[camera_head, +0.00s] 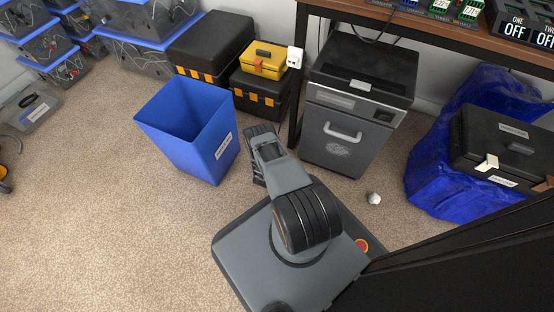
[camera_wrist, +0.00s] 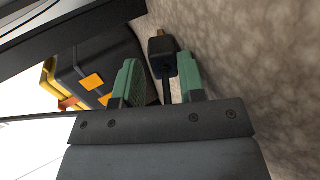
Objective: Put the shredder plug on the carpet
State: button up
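The shredder plug is most likely the black plug (camera_wrist: 162,58) with brass-coloured prongs in the wrist view. Its dark cord runs back between my fingers. My gripper (camera_wrist: 161,72) has two green fingers standing apart, one on each side of the plug. A gap shows beside the left finger; the right finger overlaps or touches the plug's edge. The carpet (camera_head: 110,230) is beige and speckled and fills the floor. In the head view my arm hides the gripper's tips and the plug. The grey-black shredder (camera_head: 345,135) stands under the table edge.
A blue bin (camera_head: 180,140) stands left of my arm. Black toolboxes (camera_head: 208,45) and a yellow toolbox (camera_head: 263,62) are behind it. A white socket (camera_head: 295,57) is on the table leg. A crumpled ball (camera_head: 374,198) lies right.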

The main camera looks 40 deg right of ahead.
jog(key=p+v, duration=0.5)
jog(key=v, duration=0.6)
jog(key=shift+s+a+r, duration=0.1)
jog(key=shift+r, duration=0.15)
jog(key=w+r+m+g, duration=0.3)
jog(key=r+g, duration=0.1)
jog(key=r, duration=1.2)
jog(key=w+r+m+g, duration=0.2)
jog(key=w+r+g, duration=0.1)
jog(key=r, duration=1.3)
jog(key=s+a+r+t+y, duration=0.1)
jog(key=s+a+r+y, duration=0.4)
jog(key=r, duration=0.6)
jog(key=s+a+r+t+y, duration=0.2)
jog(key=s+a+r+y, duration=0.4)
jog(key=s+a+r, duration=0.3)
notch_tip(320, 180, up, 3)
jog(key=shift+s+a+f+m+t, duration=0.25)
jog(key=shift+s+m+t, duration=0.05)
jog(key=shift+s, duration=0.5)
jog(key=shift+d, duration=0.1)
